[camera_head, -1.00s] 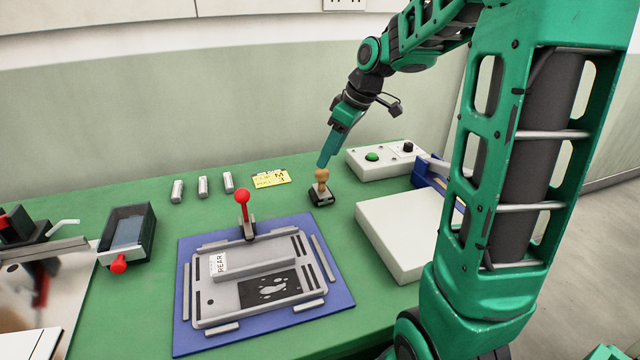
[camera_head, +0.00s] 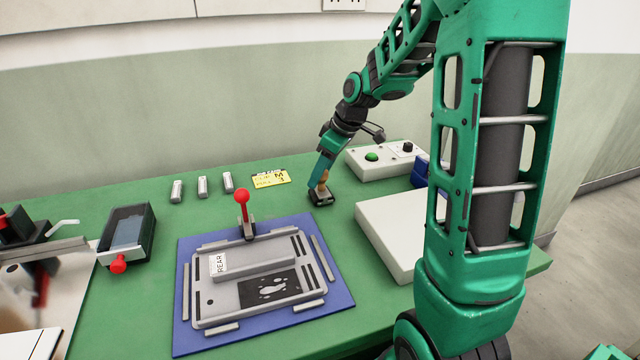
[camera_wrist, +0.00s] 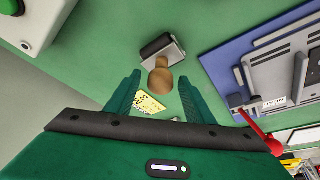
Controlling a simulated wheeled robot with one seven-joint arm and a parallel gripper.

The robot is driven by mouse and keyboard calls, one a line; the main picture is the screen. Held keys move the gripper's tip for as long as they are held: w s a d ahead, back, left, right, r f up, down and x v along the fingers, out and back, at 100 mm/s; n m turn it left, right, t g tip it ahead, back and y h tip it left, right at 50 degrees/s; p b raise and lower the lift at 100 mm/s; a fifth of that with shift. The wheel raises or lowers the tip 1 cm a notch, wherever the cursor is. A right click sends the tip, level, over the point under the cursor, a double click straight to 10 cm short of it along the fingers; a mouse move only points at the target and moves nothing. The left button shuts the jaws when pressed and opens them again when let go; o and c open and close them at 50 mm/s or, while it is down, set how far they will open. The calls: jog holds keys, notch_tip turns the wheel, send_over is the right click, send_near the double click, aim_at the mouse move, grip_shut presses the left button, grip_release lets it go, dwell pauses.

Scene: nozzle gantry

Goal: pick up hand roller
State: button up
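The hand roller (camera_head: 321,197) stands on the green table, to the right of the blue plate with the grey fixture. It has a wooden knob handle on top and a dark and metal base. In the wrist view the hand roller (camera_wrist: 162,65) lies just ahead of the fingertips, its round handle end towards them. My gripper (camera_head: 318,183) is at the handle, pointing down from above. In the wrist view my gripper (camera_wrist: 160,78) has its two green fingers spread apart, with the handle in line with the gap. Contact with the handle cannot be told.
A blue plate (camera_head: 334,313) carries a grey fixture and a red-knobbed lever (camera_head: 242,197). A white block (camera_head: 385,225) and a control box with a green button (camera_head: 372,157) stand to the right. A yellow label (camera_head: 270,179) and several small cylinders (camera_head: 203,186) lie behind.

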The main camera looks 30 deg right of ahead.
grip_shut()
jog(key=shift+r, duration=0.15)
jog(key=shift+w+r, duration=0.1)
jog(key=shift+r, duration=0.2)
jog(key=r, duration=0.4)
jog(key=shift+a, duration=0.35)
jog(key=s+a+r, duration=0.3)
jog(key=a+r, duration=0.3)
jog(key=a, duration=0.4)
jog(key=shift+a+r, duration=0.15)
jog(key=shift+a, duration=0.15)
